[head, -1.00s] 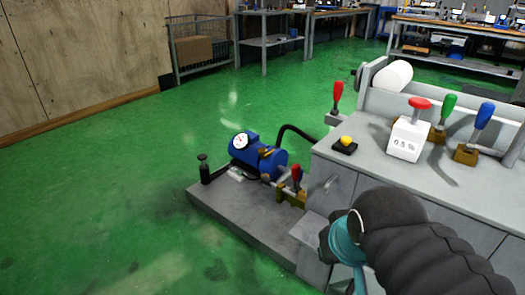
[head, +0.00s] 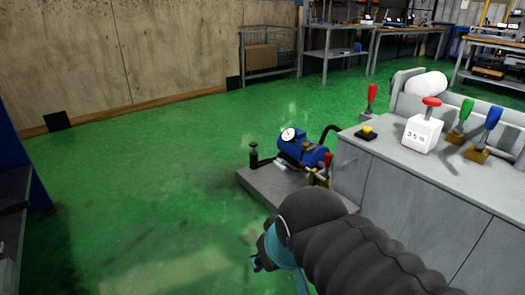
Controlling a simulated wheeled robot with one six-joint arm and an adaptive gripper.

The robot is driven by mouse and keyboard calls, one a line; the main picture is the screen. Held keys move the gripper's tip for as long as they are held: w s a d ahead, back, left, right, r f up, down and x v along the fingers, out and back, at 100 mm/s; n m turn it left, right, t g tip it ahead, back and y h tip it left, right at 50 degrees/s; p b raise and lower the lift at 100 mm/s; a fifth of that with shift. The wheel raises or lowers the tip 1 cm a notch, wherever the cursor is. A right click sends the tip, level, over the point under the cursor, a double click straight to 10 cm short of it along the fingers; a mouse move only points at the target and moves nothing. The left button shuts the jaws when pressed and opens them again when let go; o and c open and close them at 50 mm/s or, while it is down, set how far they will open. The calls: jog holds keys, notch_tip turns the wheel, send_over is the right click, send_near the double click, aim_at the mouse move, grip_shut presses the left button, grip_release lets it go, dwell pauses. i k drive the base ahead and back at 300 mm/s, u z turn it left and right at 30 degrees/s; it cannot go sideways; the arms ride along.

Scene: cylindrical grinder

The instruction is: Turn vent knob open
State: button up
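A blue pump (head: 303,151) with a round white gauge (head: 289,134) sits on a low grey platform (head: 262,185) beside the machine. A black upright knob on a stem (head: 254,151) stands at the platform's left corner; no label shows whether it is the vent knob. A red-handled lever (head: 327,164) stands at the pump's near right, partly hidden. My gripper (head: 259,266) is low in the view, in front of the platform and apart from the knob. Its fingers are mostly hidden behind my dark arm, so its opening does not show.
The grey machine bench (head: 420,185) on the right carries a yellow button (head: 367,131), a white box with a red knob (head: 423,131), and red, green and blue levers. A dark blue-framed bench (head: 22,190) stands at the left edge. Green floor between is clear.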

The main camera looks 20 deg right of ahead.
aim_at(306, 145)
jog(key=u, duration=0.3)
jog(key=i, duration=2.45)
jog(key=z, duration=1.5)
jog(key=i, duration=0.95)
jog(key=z, duration=0.95)
